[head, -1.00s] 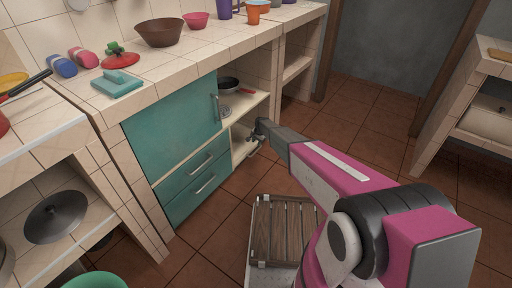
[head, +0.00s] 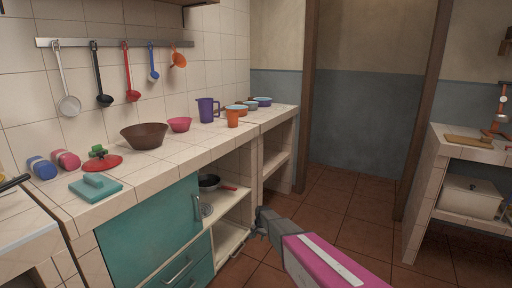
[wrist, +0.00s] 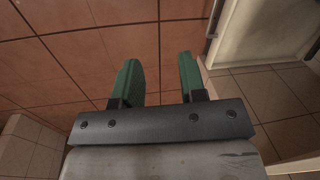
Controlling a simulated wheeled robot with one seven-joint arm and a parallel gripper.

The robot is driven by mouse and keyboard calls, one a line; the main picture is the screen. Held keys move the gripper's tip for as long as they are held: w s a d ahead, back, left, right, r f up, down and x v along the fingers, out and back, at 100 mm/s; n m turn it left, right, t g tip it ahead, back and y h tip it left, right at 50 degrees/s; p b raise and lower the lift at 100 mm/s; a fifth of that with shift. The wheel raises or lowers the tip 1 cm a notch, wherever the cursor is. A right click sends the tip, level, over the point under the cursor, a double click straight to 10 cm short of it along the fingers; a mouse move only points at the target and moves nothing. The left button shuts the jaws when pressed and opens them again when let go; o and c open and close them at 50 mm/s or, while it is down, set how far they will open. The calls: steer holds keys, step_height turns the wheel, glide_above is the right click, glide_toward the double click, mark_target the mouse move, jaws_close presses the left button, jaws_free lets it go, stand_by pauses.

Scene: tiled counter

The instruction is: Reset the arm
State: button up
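My gripper (head: 262,224) is at the end of my pink and grey arm, in front of the open shelf of the counter in the head view. It is small there. In the wrist view, my gripper (wrist: 160,80) shows two green fingers spread apart with nothing between them, only the reddish-brown floor tiles behind.
The teal cabinet (head: 150,235) and open shelf (head: 232,235) are left of my gripper; a pan (head: 208,182) sits on the shelf. The tiled counter (head: 175,148) holds a brown bowl (head: 144,136) and other kitchenware. Floor (head: 335,205) is clear to the right.

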steer(key=s+d+r+n, duration=0.1)
steer(key=s+d+r, duration=0.5)
steer(key=s, duration=0.4)
steer(key=s+d+r+n+h, duration=0.1)
steer(key=s+d+r, duration=0.4)
steer(key=s+r, duration=0.4)
steer(key=s+d+r+n, duration=0.2)
steer(key=s+d+r, duration=0.4)
steer(key=s, duration=0.7)
step_height(320, 180, up, 2)
steer(key=shift+s+d+g, duration=0.2)
steer(key=shift+d+g, duration=0.15)
steer(key=shift+g, duration=0.05)
